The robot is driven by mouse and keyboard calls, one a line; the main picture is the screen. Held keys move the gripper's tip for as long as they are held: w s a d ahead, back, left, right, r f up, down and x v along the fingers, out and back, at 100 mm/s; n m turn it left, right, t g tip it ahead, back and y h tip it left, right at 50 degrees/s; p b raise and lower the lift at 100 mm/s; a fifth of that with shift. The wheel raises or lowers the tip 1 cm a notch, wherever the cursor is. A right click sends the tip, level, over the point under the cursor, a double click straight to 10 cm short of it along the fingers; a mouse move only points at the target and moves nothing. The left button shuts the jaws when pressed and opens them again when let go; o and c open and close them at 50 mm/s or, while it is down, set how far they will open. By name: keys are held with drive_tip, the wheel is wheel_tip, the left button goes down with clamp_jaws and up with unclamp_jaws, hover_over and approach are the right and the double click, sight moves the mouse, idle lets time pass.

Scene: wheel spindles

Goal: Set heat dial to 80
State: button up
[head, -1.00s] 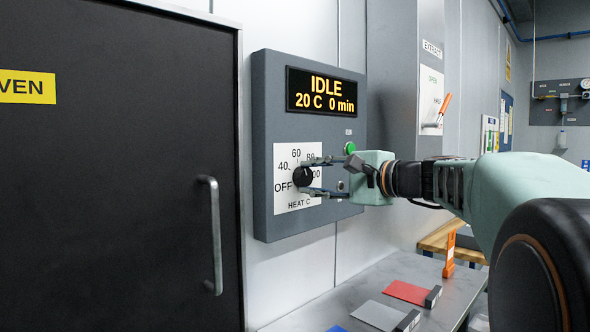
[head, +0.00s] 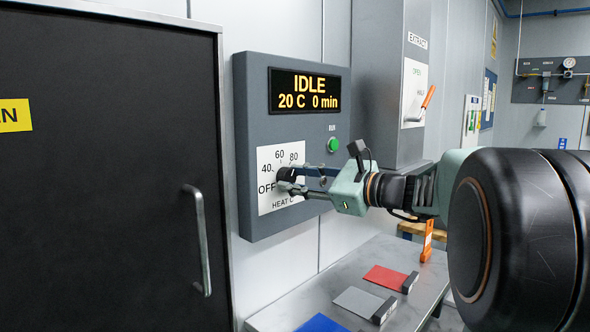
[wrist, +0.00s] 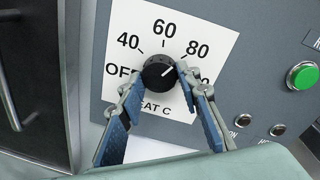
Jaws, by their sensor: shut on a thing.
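The heat dial (wrist: 158,72) is a round black knob on a white scale plate (head: 270,158) marked OFF, 40, 60, 80 and a partly hidden 100. In the wrist view its pale pointer line slants up and right, roughly toward the 80 mark (wrist: 197,50). My gripper (wrist: 158,78) is shut on the dial, one finger at its lower left and one at its right. In the head view the fingers (head: 291,180) cover much of the dial. The display (head: 309,91) on the grey control box reads IDLE, 20 C, 0 min.
A green RUN button (head: 333,145) sits right of the dial. The black oven door (head: 100,200) with its handle (head: 199,240) stands at the left. Below is a metal table (head: 290,318) with red, grey and blue plates. An orange-handled EXTRACT lever (head: 428,97) is at the right.

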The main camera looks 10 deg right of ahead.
drive_tip(key=shift+r+m+p, duration=0.1)
drive_tip(key=shift+m+p, duration=0.55)
drive_tip(key=shift+m, duration=0.25)
drive_tip(key=o, duration=1.2)
drive_tip(key=shift+c, duration=0.2)
drive_tip(key=v, duration=1.2)
